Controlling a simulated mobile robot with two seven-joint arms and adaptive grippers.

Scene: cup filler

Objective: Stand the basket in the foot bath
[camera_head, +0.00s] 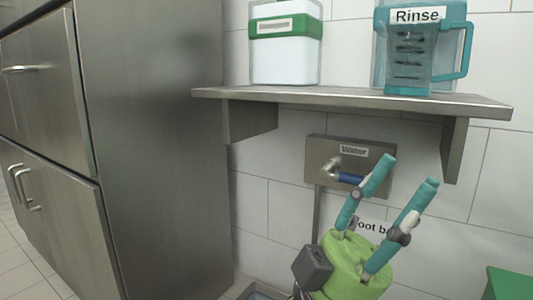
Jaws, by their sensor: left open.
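My left gripper (408,173) is in the lower middle right, with a lime-green body and two teal fingers pointing up and spread apart. It is open, with nothing seen between the fingers. It covers part of a wall label reading "Foot b..." (376,226). A small metal edge with a bluish inside (262,293) shows at the bottom, left of the gripper; it may be the foot bath, mostly out of frame. I cannot make out a basket. My right gripper is not in view.
A wall shelf (350,96) holds a white container with a green band (285,55) and a teal "Rinse" jug (445,50). Below is a "Water" tap plate (325,150). A steel cabinet (150,150) stands left. A green object (511,284) shows lower right.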

